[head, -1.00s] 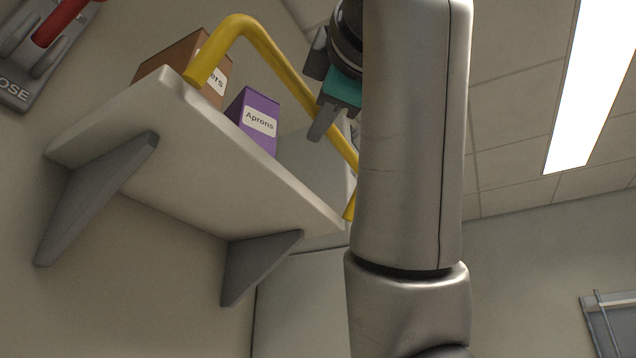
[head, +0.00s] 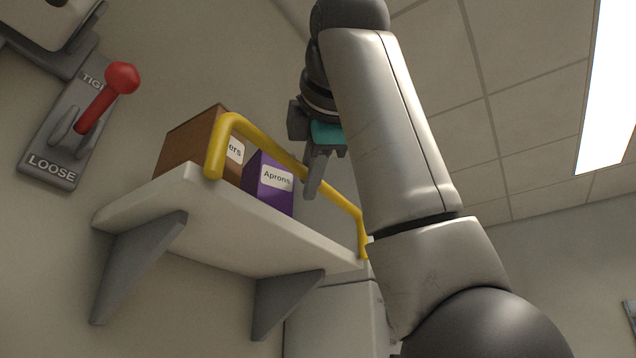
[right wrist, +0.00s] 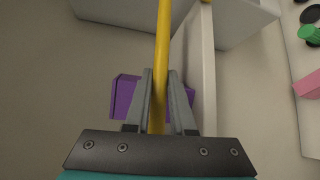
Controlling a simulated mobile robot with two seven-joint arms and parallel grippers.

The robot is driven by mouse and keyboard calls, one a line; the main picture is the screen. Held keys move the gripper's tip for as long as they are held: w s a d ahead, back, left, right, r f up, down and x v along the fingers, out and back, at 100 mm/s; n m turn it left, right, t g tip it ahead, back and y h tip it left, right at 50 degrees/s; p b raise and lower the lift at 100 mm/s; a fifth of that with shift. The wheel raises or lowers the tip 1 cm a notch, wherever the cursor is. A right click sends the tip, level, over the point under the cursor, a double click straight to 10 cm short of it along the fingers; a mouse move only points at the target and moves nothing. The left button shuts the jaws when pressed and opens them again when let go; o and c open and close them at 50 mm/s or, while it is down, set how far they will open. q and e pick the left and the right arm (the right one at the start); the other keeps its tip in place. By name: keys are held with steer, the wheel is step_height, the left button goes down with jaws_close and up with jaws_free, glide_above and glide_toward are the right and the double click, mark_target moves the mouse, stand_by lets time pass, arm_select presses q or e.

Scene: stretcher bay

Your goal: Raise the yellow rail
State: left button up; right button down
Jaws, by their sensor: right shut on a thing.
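The yellow rail (head: 272,148) stands along the front edge of a white wall shelf (head: 235,222), in front of the boxes on it. In the head view its bar is above the shelf edge, with its bent ends coming down to the shelf. My right gripper (head: 311,190) is shut on the rail's long bar. In the right wrist view the yellow rail (right wrist: 162,75) runs between the two fingers (right wrist: 160,100). My left gripper is in neither view.
A brown box (head: 195,147) and a purple box (head: 270,185) labelled Aprons stand on the shelf behind the rail. A red-handled lever (head: 103,100) on a plate marked LOOSE is on the wall at left. Grey brackets (head: 140,262) hold the shelf.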

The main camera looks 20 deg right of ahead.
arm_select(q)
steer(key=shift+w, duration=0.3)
arm_select(e)
steer(key=c, duration=0.8)
jaws_free()
steer(key=shift+w, duration=0.1)
steer(key=shift+o, duration=0.2)
arm_select(q)
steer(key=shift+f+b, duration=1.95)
steer(key=shift+b, duration=0.05)
arm_select(e)
steer(key=s+a+r, duration=0.2)
steer(key=s, duration=1.3)
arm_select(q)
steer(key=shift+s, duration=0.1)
arm_select(e)
steer(key=shift+r, duration=0.1)
